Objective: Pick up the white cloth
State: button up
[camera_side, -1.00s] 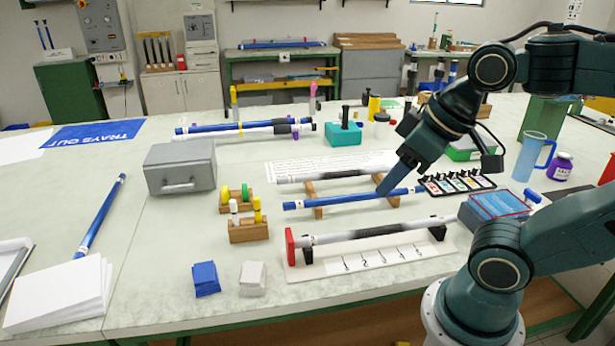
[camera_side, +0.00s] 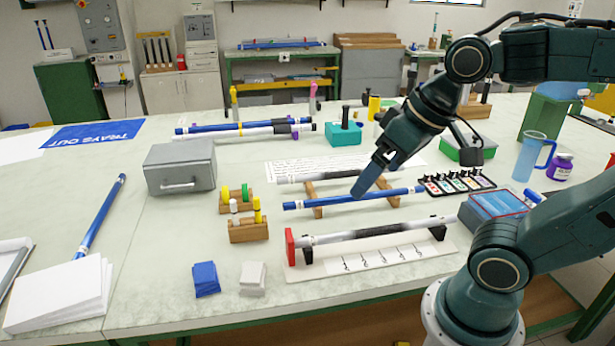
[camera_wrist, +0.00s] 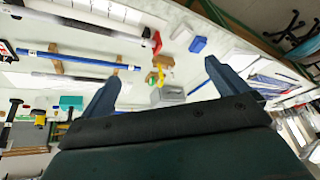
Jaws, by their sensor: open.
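The white cloth (camera_side: 253,279) is a small folded stack near the front edge of the table. It lies just right of a folded blue cloth (camera_side: 206,279), with a narrow gap between them. In the wrist view the blue cloth (camera_wrist: 197,44) shows near the top, with the white cloth beside it. My gripper (camera_side: 360,191) hangs over the blue rod, well behind and to the right of the white cloth. In the wrist view its two fingers (camera_wrist: 161,72) are wide apart with nothing between them.
A blue rod (camera_side: 340,200) rests on wooden supports below my gripper. In front, a grey rod (camera_side: 375,232) lies on a white stand with a red end plate (camera_side: 290,247). Wooden peg blocks (camera_side: 247,231) and a grey box (camera_side: 180,167) stand left. Table around the cloths is clear.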

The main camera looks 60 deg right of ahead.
jog(key=w+a+f+m+g, duration=0.1)
jog(key=w+f+m, duration=0.1)
jog(key=w+m, duration=0.4)
jog(key=m+g+y, duration=0.3)
jog(key=m+y, duration=0.1)
jog(key=m, duration=0.9)
send_over(254, 270)
jog(key=d, duration=0.5)
notch_tip(254, 270, down, 16)
jog(key=shift+s+x, duration=0.15)
jog(key=shift+x, duration=1.3)
jog(key=shift+s+x, duration=0.15)
jog(key=shift+x, duration=1.35)
jog(key=shift+s+x, duration=0.15)
jog(key=shift+x, duration=1.3)
jog(key=shift+s+f, duration=0.1)
jog(key=shift+f, duration=0.05)
jog(key=shift+s+x, duration=0.15)
jog(key=shift+x, duration=1.1)
jog(key=shift+s+x, duration=0.1)
jog(key=shift+x, duration=1.15)
jog(key=shift+w, duration=0.1)
jog(key=c, duration=1.1)
